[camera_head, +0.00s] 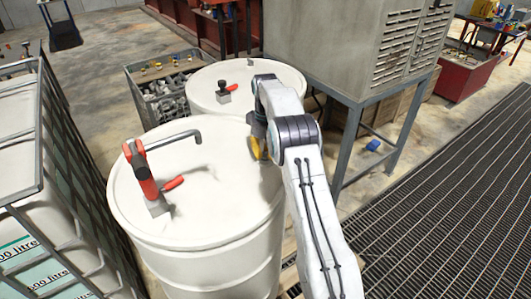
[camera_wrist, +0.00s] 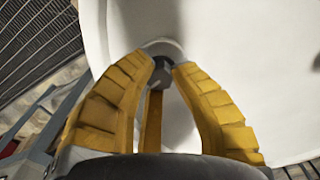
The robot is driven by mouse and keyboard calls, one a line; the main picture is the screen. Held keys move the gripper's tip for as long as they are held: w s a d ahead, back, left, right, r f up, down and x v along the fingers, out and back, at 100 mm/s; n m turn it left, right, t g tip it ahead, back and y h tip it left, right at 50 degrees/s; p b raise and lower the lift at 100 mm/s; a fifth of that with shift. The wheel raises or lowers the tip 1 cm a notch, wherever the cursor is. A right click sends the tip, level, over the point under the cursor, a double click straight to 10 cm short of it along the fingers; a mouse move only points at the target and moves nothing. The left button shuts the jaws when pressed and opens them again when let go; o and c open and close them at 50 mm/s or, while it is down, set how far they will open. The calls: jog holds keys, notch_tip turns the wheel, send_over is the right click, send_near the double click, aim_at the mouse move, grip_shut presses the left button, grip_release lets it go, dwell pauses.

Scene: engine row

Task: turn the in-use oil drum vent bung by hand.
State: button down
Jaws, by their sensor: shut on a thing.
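The white drum in front (camera_head: 215,225) carries a red hand pump (camera_head: 141,170) with a grey bent spout on its lid. My gripper (camera_head: 259,150) reaches down to the right rear part of this lid, its yellow fingers partly hidden by my arm.
A second white drum (camera_head: 206,92) with a red-handled fitting stands just behind. A grey louvred cabinet (camera_head: 340,45) on a stand is at the back right. A caged tank (camera_head: 22,140) is close on the left. Floor grating (camera_head: 450,200) lies open at the right.

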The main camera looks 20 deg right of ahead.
jog(key=m, duration=0.4)
jog(key=shift+m, duration=0.3)
jog(key=m, duration=0.4)
jog(key=shift+m, duration=0.3)
jog(key=m, duration=0.4)
jog(key=shift+m, duration=0.3)
jog(key=m, duration=0.4)
jog(key=shift+r, duration=0.1)
jog(key=m, duration=0.4)
jog(key=shift+w, duration=0.1)
jog(key=m, duration=0.4)
jog(key=shift+r+m, duration=0.1)
jog(key=shift+m, duration=0.2)
jog(key=m, duration=0.4)
jog(key=shift+m, duration=0.3)
jog(key=shift+w+r+m, duration=0.1)
jog(key=shift+m, duration=2.1)
